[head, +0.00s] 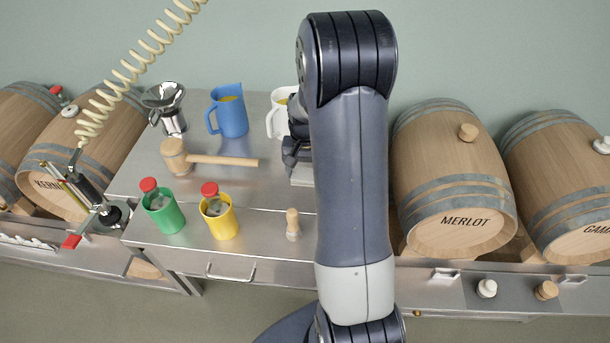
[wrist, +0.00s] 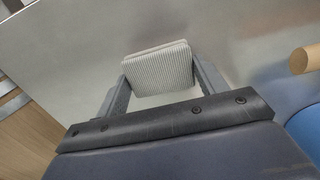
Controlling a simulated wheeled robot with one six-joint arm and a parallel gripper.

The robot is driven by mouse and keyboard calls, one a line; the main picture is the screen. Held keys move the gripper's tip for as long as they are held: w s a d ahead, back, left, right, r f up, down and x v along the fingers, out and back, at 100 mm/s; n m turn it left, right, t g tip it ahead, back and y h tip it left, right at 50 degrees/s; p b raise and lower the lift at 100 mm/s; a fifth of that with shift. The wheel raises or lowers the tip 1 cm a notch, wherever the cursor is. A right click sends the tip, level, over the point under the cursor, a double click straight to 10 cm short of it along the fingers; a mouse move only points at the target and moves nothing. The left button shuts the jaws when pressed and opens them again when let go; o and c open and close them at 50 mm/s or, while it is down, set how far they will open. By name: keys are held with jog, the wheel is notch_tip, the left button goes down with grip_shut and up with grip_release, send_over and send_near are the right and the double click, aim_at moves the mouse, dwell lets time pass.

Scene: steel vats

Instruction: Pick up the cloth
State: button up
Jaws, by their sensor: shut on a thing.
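The cloth (wrist: 158,66) is a folded, light grey ribbed pad in the wrist view. It sits between the two fingers of my gripper (wrist: 160,72), which is shut on it, one finger at each side. Bare steel tabletop shows beyond it, and I cannot tell whether the cloth touches the table. In the head view my gripper (head: 296,152) is partly hidden behind my arm. A pale edge of the cloth (head: 301,175) shows just below it.
The steel table (head: 255,190) holds a wooden mallet (head: 215,160), a blue jug (head: 229,112), a white jug (head: 277,120), a steel funnel (head: 172,112), green (head: 165,213) and yellow (head: 220,222) cups with red-capped bottles, and a wooden peg (head: 292,224). Barrels (head: 455,190) flank it.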

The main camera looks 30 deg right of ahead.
aim_at(305, 173)
notch_tip(305, 173, up, 10)
jog(key=b, duration=0.1)
dwell(0.4)
jog(key=o, duration=0.3)
jog(key=shift+c, duration=1.1)
